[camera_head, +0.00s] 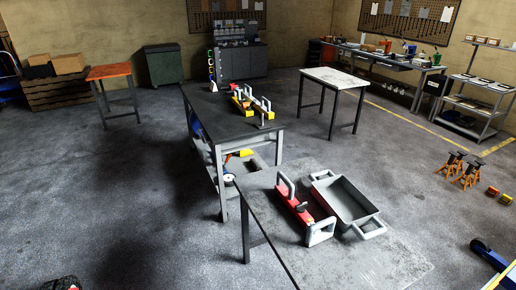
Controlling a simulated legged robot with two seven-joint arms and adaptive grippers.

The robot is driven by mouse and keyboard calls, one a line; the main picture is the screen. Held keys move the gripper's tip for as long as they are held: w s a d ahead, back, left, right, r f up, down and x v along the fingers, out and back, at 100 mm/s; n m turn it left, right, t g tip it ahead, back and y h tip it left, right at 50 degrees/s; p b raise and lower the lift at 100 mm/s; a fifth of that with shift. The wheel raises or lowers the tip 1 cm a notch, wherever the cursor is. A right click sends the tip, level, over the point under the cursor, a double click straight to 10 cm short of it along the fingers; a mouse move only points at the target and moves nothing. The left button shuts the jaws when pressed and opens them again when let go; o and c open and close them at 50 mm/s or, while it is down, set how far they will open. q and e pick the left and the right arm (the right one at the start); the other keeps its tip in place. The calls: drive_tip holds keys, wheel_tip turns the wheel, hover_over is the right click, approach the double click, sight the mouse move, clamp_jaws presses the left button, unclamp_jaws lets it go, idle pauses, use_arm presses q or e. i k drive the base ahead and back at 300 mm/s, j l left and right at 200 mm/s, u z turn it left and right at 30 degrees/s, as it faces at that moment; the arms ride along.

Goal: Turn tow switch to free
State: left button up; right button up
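I cannot make out a tow switch anywhere in the camera_head view. A red device with grey handles (296,204) lies on the near dark table, left of a grey open bin. A blue object (489,254) on the floor at the lower right is partly cut off by the picture edge; it may be part of a trolley jack.
The near table (375,262) bears the grey bin (345,200). A long dark table (209,115) behind it holds yellow and red devices. Orange stands (469,176) stand on the floor at the right. The floor at the left (100,200) is open.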

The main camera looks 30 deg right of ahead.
sight(301, 208)
drive_tip(key=i+z, duration=0.2)
drive_tip(key=z, duration=0.25)
drive_tip(key=i+j+z, duration=0.15)
drive_tip(key=z, duration=0.35)
drive_tip(key=i+j+z, duration=0.15)
drive_tip(key=z, duration=0.3)
drive_tip(key=i+j+z, duration=0.15)
drive_tip(key=j+z, duration=0.15)
drive_tip(key=z, duration=0.2)
drive_tip(key=j+z, duration=0.25)
drive_tip(key=z, duration=0.2)
drive_tip(key=i, duration=0.05)
